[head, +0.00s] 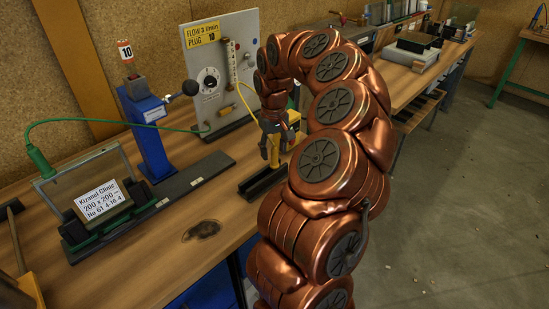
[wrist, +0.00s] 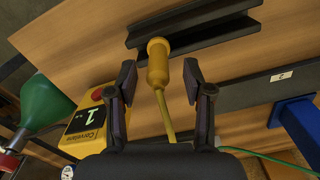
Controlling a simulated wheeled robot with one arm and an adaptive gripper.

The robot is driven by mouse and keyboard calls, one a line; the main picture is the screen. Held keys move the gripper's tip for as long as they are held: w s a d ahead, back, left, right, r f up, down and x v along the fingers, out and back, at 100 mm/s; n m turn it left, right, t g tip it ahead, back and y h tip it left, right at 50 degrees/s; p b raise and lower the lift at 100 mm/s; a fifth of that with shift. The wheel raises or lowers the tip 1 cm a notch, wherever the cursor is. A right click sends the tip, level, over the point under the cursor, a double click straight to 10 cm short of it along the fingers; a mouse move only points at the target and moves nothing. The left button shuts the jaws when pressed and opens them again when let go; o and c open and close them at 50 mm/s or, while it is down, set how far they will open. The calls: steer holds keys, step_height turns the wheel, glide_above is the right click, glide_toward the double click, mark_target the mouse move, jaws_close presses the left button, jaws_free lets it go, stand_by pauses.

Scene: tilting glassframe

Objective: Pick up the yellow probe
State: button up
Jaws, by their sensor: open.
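The yellow probe (wrist: 158,64) has a thick cylindrical head and a thin tail running towards my wrist. In the wrist view it lies between the two separated dark fingers of my gripper (wrist: 159,84), with a visible gap on each side. Its head end overlaps the edge of a black channel-shaped holder (wrist: 205,22); I cannot tell whether it touches it. In the head view the yellow probe (head: 274,152) shows small below my gripper (head: 273,143), above the black holder (head: 262,183). My arm hides the area to the right.
A white flow panel (head: 222,75) stands behind, with a yellow cable (head: 243,98) in front. A blue post (head: 152,140) and a glass frame (head: 95,195) with a green cable stand left. The wrist view shows a yellow device (wrist: 92,122) at left.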

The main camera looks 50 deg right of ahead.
mark_target(274, 158)
steer(key=shift+s+d+f+p, duration=0.1)
steer(key=shift+f+p, duration=0.35)
steer(key=shift+f, duration=1.3)
jaws_close()
